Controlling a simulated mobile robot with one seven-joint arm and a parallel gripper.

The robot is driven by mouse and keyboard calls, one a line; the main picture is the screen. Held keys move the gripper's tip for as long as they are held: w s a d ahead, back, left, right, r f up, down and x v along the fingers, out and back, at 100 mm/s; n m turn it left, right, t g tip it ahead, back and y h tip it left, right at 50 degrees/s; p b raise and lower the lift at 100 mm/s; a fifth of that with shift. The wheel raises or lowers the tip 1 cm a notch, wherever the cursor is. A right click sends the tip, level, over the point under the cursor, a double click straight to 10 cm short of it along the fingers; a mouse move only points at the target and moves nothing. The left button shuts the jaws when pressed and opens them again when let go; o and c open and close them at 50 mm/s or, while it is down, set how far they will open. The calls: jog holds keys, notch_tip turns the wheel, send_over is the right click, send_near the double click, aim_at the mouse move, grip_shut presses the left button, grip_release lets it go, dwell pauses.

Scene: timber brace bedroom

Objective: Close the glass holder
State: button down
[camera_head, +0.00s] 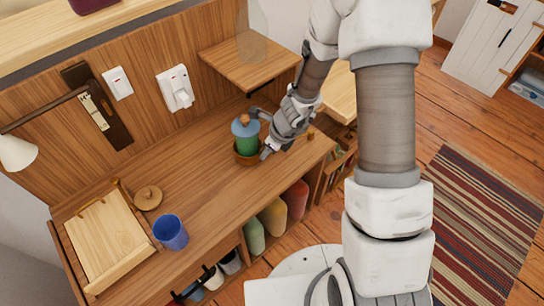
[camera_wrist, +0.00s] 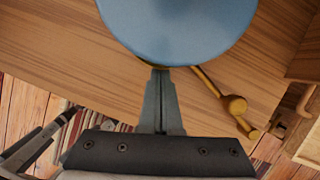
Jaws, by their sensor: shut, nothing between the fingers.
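A blue-green cup-like vessel (camera_head: 246,138) with a small wooden knob at its top stands on the wooden counter. A brown wooden ring-like base (camera_head: 243,157) sits around its bottom; this looks like the glass holder, though I cannot be sure. In the wrist view the vessel's blue round top (camera_wrist: 180,25) fills the upper middle. A thin wooden rod with rounded knobs (camera_wrist: 234,105) sticks out to its right, perhaps part of the holder. My gripper (camera_wrist: 160,75) is shut and empty, its fingertips right at the blue rim; I cannot tell whether they touch. The head view shows it (camera_head: 266,152) just right of the vessel.
A small wooden shelf (camera_head: 240,68) with a clear glass on it juts from the wall behind my gripper. On the counter's left are a blue mug (camera_head: 170,232), a round wooden lid (camera_head: 148,198) and a wooden tray (camera_head: 105,240). The counter between is clear.

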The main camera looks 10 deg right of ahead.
aim_at(259, 148)
jog(key=shift+w+a+m+t+h+p, duration=0.1)
jog(key=shift+w+a+m, duration=0.2)
jog(key=shift+w, duration=0.25)
jog(key=shift+w+a+m+t+h+p, duration=0.1)
jog(key=shift+w+a+m, duration=0.05)
jog(key=shift+w+m, duration=0.3)
jog(key=shift+w+a+m+t+h+p, duration=0.1)
jog(key=shift+w+a+m, duration=0.15)
jog(key=shift+w, duration=0.35)
jog(key=shift+d, duration=0.15)
